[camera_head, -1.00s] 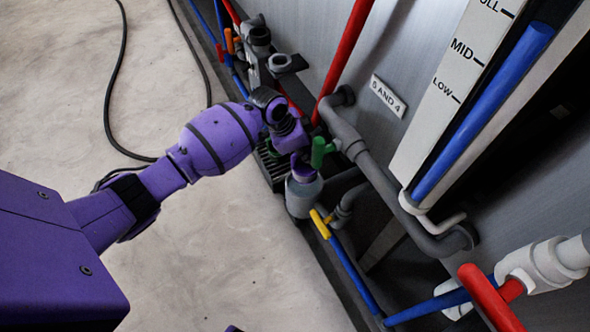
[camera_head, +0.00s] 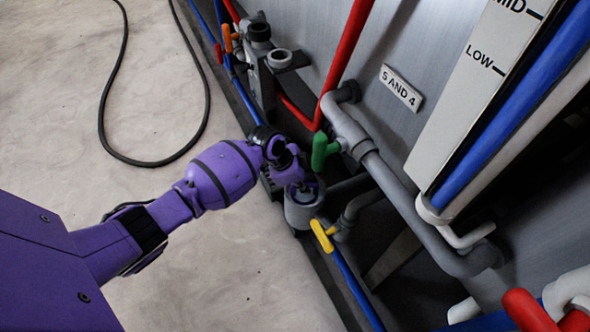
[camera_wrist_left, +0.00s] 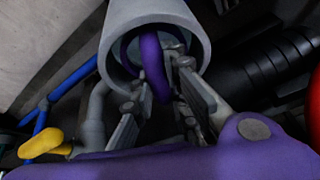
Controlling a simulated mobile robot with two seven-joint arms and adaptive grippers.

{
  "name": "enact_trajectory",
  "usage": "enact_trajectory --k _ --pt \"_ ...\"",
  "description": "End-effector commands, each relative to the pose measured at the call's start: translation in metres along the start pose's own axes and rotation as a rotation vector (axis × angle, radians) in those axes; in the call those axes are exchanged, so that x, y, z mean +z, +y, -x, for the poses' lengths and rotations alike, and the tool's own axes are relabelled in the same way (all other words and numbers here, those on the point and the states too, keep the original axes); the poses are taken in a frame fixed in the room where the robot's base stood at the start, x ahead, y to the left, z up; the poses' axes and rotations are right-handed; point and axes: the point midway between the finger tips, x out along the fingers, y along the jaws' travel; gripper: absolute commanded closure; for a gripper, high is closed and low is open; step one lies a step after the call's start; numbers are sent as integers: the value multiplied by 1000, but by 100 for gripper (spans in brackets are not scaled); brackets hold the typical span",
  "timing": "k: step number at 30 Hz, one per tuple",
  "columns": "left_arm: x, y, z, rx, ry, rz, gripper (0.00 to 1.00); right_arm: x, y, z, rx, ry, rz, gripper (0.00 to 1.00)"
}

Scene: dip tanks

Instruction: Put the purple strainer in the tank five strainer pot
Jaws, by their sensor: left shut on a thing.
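The purple strainer (camera_wrist_left: 150,62) shows in the left wrist view as a purple loop between my fingers, inside the mouth of a grey cylindrical pot (camera_wrist_left: 181,15). The pot also shows in the head view (camera_head: 302,216), below my left gripper (camera_head: 300,184). In the left wrist view, my left gripper (camera_wrist_left: 160,90) is shut on the strainer, with its fingertips at the pot's opening. The strainer's lower part is hidden in the pot. I cannot read a tank number on the pot. My right gripper is not in view.
A green valve handle (camera_head: 319,151) and grey pipe (camera_head: 400,190) are close to the right of my left gripper. A yellow handle (camera_head: 322,235) is just below the pot. The concrete floor at left is clear except for a black cable (camera_head: 104,120).

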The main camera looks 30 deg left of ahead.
Motion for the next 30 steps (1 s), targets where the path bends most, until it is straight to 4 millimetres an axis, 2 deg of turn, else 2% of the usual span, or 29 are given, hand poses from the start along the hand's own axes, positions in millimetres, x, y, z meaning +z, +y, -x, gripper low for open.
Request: enact_trajectory --k 1,6,18,19,21,30 --pt "4 1 -13 3 0 1 100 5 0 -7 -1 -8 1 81" --pt "14 2 -38 1 1 1 100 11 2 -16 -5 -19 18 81" --pt "16 2 -41 -1 2 -1 100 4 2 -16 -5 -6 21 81" --pt "16 2 -42 -1 1 -1 85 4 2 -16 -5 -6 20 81" --pt "16 2 -41 -1 1 -1 78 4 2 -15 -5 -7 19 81" --pt "15 2 -40 -1 2 -1 78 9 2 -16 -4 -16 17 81"
